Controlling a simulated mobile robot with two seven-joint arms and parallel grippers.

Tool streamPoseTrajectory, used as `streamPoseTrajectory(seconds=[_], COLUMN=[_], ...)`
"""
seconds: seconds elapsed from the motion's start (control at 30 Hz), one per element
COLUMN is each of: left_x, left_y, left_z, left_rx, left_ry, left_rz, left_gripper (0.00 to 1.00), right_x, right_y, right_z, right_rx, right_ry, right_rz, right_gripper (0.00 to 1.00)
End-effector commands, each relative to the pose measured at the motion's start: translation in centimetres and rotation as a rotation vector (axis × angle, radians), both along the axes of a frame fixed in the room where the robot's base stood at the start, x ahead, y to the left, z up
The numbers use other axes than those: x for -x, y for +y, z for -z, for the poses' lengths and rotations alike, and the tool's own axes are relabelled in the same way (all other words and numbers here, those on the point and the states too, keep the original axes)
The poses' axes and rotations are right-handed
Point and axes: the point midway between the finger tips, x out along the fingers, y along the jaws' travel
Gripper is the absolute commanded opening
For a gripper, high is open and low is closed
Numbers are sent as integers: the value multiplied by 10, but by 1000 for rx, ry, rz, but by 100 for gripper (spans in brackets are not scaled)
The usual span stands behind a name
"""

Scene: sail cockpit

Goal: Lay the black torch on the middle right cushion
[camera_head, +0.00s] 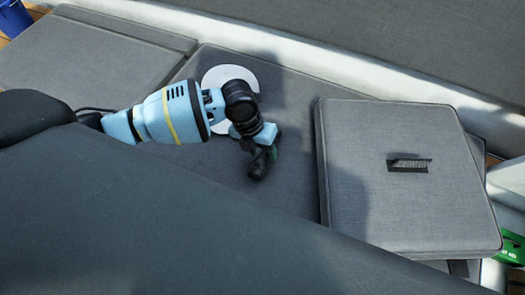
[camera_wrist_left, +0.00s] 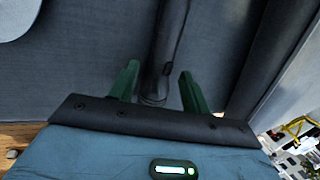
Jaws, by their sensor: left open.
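The black torch (camera_head: 259,166) is at the grey cushion (camera_head: 215,165) in the middle of the head view, partly hidden by my left gripper (camera_head: 271,150). In the left wrist view the torch (camera_wrist_left: 166,45) is a dark cylinder, its near end between the two green fingers of my left gripper (camera_wrist_left: 160,72). The fingers are open, with a visible gap on each side of the torch. I cannot tell whether the torch touches the cushion. My right gripper is not in view.
A raised square grey cushion (camera_head: 385,220) with a dark strap handle (camera_head: 409,165) is on the right. A white round item (camera_head: 226,77) lies behind my arm. Another grey cushion (camera_head: 75,65) is at upper left, near a blue bucket (camera_head: 14,17). A green item (camera_head: 512,248) is at far right.

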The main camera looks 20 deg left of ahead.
Motion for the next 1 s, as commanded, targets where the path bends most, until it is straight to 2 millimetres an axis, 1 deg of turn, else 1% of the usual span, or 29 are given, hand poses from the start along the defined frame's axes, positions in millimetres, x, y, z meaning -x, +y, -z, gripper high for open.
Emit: streamPoseTrajectory(seconds=[0.03,0.3,0.5,0.7,1.0], left_x=[-1,-1,0,0,0], left_y=[2,17,25,29,29], left_z=[-10,-62,-92,-104,-105], left_rx=[0,1,0,0,0], left_ry=[-3,-4,-2,1,2], left_rz=[0,0,0,0,1], left_gripper=[47,47,47,47,47], right_x=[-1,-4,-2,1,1], right_y=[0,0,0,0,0], right_z=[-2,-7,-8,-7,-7], right_rx=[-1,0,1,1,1], right_ry=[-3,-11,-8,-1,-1], right_rz=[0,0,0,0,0], right_gripper=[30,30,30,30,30])
